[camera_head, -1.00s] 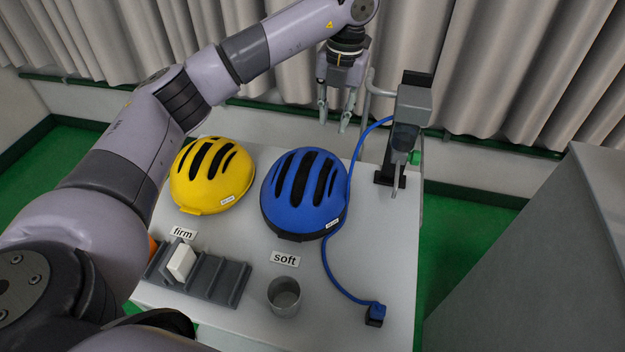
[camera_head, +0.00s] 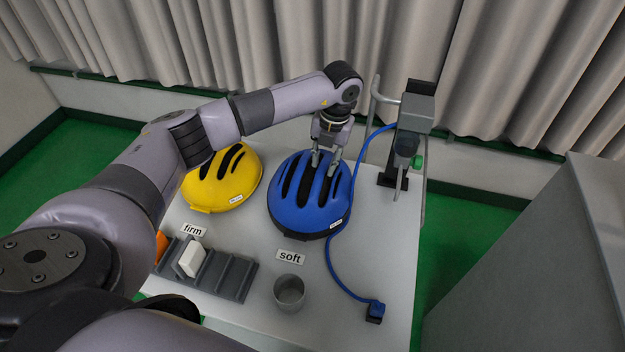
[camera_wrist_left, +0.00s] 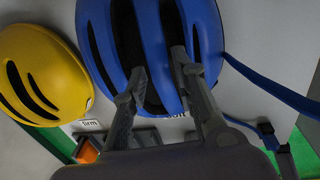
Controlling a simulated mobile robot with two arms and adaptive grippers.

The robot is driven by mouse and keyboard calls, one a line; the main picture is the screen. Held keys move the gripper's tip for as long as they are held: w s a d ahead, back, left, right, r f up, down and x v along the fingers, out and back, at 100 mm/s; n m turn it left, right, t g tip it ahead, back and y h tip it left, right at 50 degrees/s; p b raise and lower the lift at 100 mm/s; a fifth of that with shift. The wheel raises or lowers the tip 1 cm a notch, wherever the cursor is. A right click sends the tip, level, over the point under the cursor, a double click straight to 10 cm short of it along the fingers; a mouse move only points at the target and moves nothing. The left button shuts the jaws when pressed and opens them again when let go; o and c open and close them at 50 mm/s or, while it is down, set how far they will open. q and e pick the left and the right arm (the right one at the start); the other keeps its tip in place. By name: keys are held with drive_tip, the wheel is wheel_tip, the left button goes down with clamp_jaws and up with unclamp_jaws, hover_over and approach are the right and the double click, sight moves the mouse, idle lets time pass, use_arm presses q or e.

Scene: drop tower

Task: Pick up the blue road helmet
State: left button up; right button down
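The blue road helmet (camera_head: 290,214) sits on the light grey table, with dark slots along its top. It fills the upper middle of the left wrist view (camera_wrist_left: 100,45). My left gripper (camera_head: 323,170) is at the helmet's upper right part in the head view, pointing down. Its fingers (camera_wrist_left: 160,90) are spread apart and show over the helmet's slots, with a blue rib between the tips. I cannot tell if the fingertips touch the shell. My right gripper is not in view.
A yellow helmet (camera_head: 222,186) sits left of the blue one. A grey rack (camera_head: 228,275) with a white block, a metal cup (camera_head: 289,292) and signs "firm" and "soft" are in front. A dark grey tower (camera_head: 405,140) with a blue cable (camera_head: 335,270) stands right.

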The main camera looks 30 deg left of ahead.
sight(323, 167)
use_arm(q)
drive_tip(key=shift+a+f+p, duration=0.15)
drive_tip(key=shift+f, duration=0.7)
drive_tip(key=shift+a+f+p, duration=0.1)
drive_tip(key=shift+f+p, duration=0.05)
drive_tip(key=shift+f, duration=0.65)
drive_tip(key=shift+w, duration=0.1)
clamp_jaws()
